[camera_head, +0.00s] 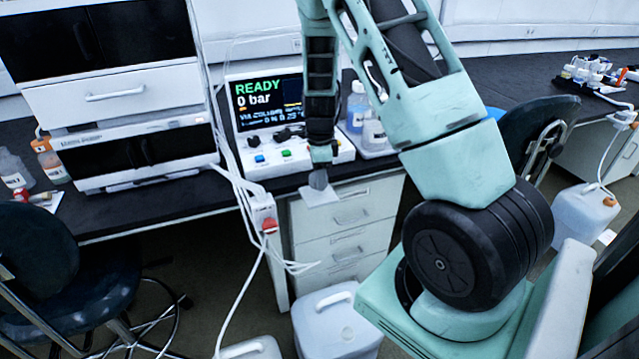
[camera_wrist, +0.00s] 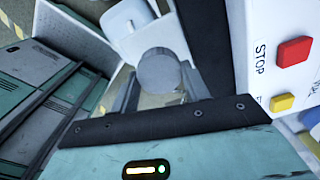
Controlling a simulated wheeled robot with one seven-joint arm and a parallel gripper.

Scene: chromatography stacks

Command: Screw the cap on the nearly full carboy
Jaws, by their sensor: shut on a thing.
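My gripper (camera_head: 320,168) is shut on a grey round cap (camera_head: 318,181), held in the air by the front edge of the bench. In the wrist view the cap (camera_wrist: 157,68) sits between the fingertips, its round face towards the camera. A whitish carboy (camera_head: 310,318) with a handle stands on the floor below, in front of the drawers, apart from the cap. Part of another carboy (camera_head: 250,350) shows at the bottom edge. A third carboy (camera_head: 580,217) with an orange cap stands at the right. I cannot tell how full each is.
A pump unit (camera_head: 285,150) with a READY screen stands on the bench behind my gripper. White tubing (camera_head: 240,185) hangs over the bench edge left of it. A drawer cabinet (camera_head: 345,240) is under the bench. Stools (camera_head: 70,285) stand at the left and right (camera_head: 540,115).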

